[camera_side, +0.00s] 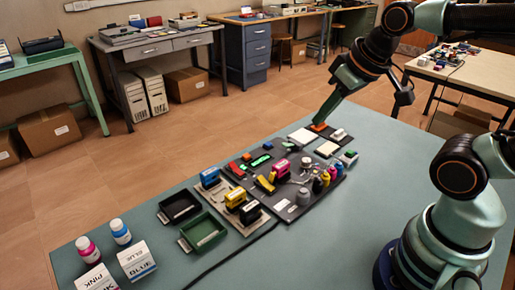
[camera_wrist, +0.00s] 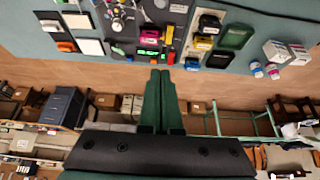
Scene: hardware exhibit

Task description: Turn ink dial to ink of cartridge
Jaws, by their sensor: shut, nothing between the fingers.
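My gripper (camera_side: 318,125) is at the far end of the dark panel (camera_side: 310,212) in the side view, beside a small orange part. In the wrist view its two green fingers (camera_wrist: 160,72) lie together, shut and empty, with tips just past the panel's edge. A round light-coloured fitting, perhaps the ink dial (camera_wrist: 117,24), is on the panel with small coloured bottles near it. Its pointer is too small to read. Blue (camera_side: 210,177), yellow (camera_side: 235,197) and black (camera_side: 250,212) blocks, perhaps cartridges, stand on a plate by the panel. The gripper touches none of these.
A black tray (camera_side: 164,217) and a green tray (camera_side: 190,240) sit left of the panel. Pink (camera_side: 88,249) and blue (camera_side: 121,232) bottles stand near boxes labelled PINK and BLUE (camera_side: 136,260). A dark cable (camera_side: 235,252) crosses the table; its front middle is otherwise clear.

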